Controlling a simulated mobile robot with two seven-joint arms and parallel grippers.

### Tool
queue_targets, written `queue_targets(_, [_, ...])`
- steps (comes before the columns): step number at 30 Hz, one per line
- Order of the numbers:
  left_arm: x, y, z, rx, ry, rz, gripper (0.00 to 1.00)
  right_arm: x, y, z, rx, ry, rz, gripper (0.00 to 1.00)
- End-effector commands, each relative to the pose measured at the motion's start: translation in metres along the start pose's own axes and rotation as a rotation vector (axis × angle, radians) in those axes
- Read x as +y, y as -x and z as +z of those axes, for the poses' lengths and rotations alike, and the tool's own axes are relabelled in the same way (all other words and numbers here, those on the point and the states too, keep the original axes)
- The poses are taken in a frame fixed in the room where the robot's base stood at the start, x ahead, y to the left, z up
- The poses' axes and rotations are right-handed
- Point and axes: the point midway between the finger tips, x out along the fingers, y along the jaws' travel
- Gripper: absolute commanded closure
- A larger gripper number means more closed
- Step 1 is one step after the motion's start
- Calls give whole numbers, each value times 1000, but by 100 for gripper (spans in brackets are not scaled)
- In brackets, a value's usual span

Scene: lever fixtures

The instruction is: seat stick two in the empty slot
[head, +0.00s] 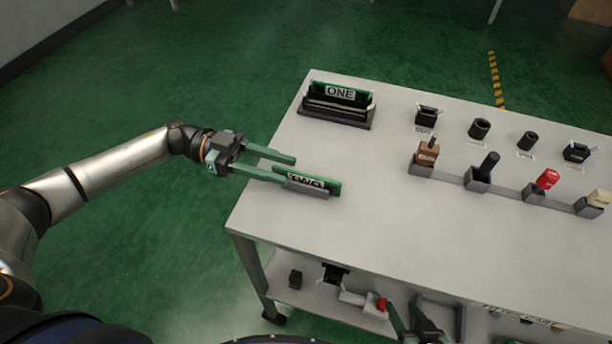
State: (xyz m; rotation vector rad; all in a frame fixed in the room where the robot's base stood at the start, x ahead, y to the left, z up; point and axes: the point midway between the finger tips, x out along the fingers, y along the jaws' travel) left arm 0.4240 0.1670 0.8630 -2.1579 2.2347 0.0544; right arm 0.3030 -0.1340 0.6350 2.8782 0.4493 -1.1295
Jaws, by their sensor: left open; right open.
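Stick two (325,184), a green stick with a white "TWO" label, stands in a low grey holder (318,193) near the table's left edge. My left gripper (290,171) is open, its fingers reaching in from the left. Its nearer fingertip is at the left end of stick two, and the farther finger lies behind it; I cannot tell whether they touch. A black slotted holder (336,121) at the back left carries stick one (340,91) in its rear slot. Its front slot looks empty. My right gripper (405,314) is open at the bottom edge, partly cut off.
The grey-white table (370,230) is bare in front of and right of stick two. Several fixtures, including a brown block (428,154), a black lever (488,164) and a red handle (547,179), stand at the right. A lower shelf (312,293) holds small parts.

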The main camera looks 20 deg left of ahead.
Motion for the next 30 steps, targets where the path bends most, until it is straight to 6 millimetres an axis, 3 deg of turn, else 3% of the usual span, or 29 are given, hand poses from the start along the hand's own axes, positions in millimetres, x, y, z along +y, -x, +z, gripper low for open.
queue_targets(5, [0,-14,0,1,0,2,57,0,1,-1,0,-1,-1,50])
queue_targets(13, [0,-52,1,0,-1,2,57,-1,2,-2,-1,-1,-1,50])
queue_targets(22, [0,-58,1,-2,-1,0,57,-1,2,-2,-1,-1,-1,50])
queue_targets(30, [0,-57,1,-2,-1,-1,86,-1,1,-3,1,-1,-1,50])
